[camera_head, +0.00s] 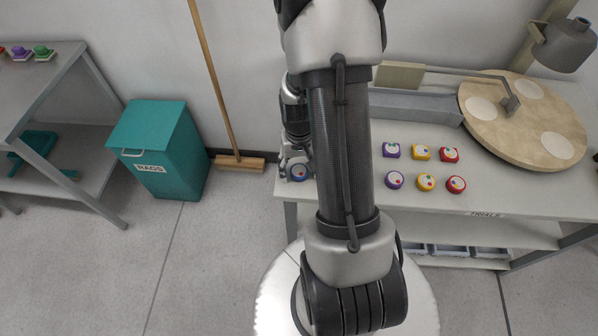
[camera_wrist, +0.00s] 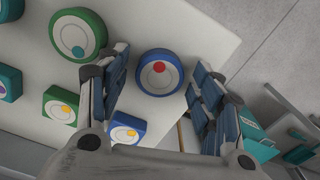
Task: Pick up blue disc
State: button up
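The blue disc (camera_wrist: 146,84) is round, with a white top and a red dot. In the wrist view it lies on the pale table between the two spread fingers of my gripper (camera_wrist: 161,62). Clear space shows on both sides of it, and neither finger appears to touch it. In the head view the blue disc (camera_head: 299,173) is near the table's left edge, right by my gripper (camera_head: 296,158), which is partly hidden there by my arm. The height of the fingertips over the table is hard to tell.
A blue square block (camera_wrist: 126,131) lies close to my left finger. A green disc (camera_wrist: 78,34) and a green square block (camera_wrist: 61,105) are farther left. Purple, yellow and red pieces (camera_head: 425,182) stand right of my arm. A teal rag bin (camera_head: 160,150) stands left of the table.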

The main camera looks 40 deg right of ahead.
jog(key=c, duration=1)
jog(key=shift+o, duration=0.2)
